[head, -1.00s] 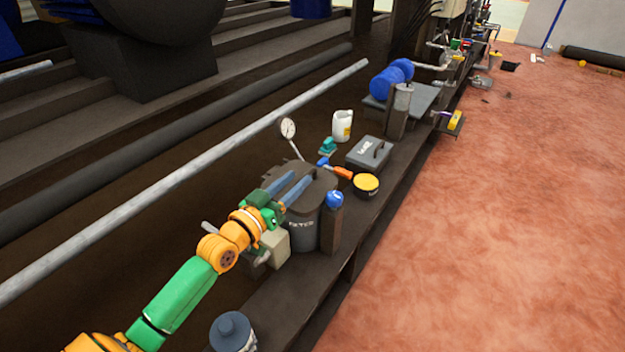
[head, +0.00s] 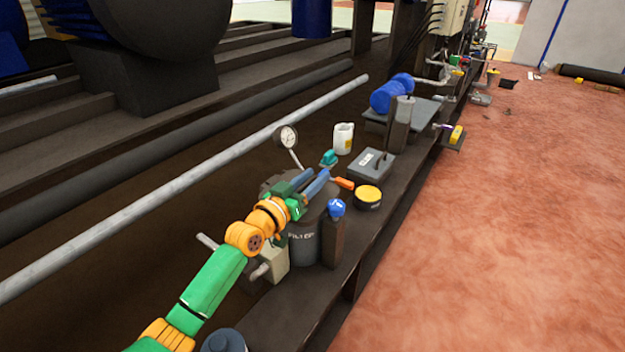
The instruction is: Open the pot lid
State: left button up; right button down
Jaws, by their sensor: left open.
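The dark grey pot (head: 304,244) with white lettering on its side stands on the long dark bench. Its lid (head: 272,186) sits on top, and my left gripper hides much of it. My left gripper (head: 318,180) is over the lid, with its two blue fingers apart and pointing to the upper right. I cannot tell whether the fingers touch the lid or a handle on it. My right gripper is out of the picture.
A blue-capped cylinder (head: 334,238) stands close at the pot's right. Behind are a gauge (head: 286,137), an orange-handled tool (head: 343,183), a yellow-topped tin (head: 368,197), a grey box (head: 362,172) and a white jug (head: 343,138). A pale pipe (head: 180,178) runs along the left.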

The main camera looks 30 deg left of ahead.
pick_arm(q)
grip_shut()
jog(key=shift+f, duration=0.1)
dwell(1.2)
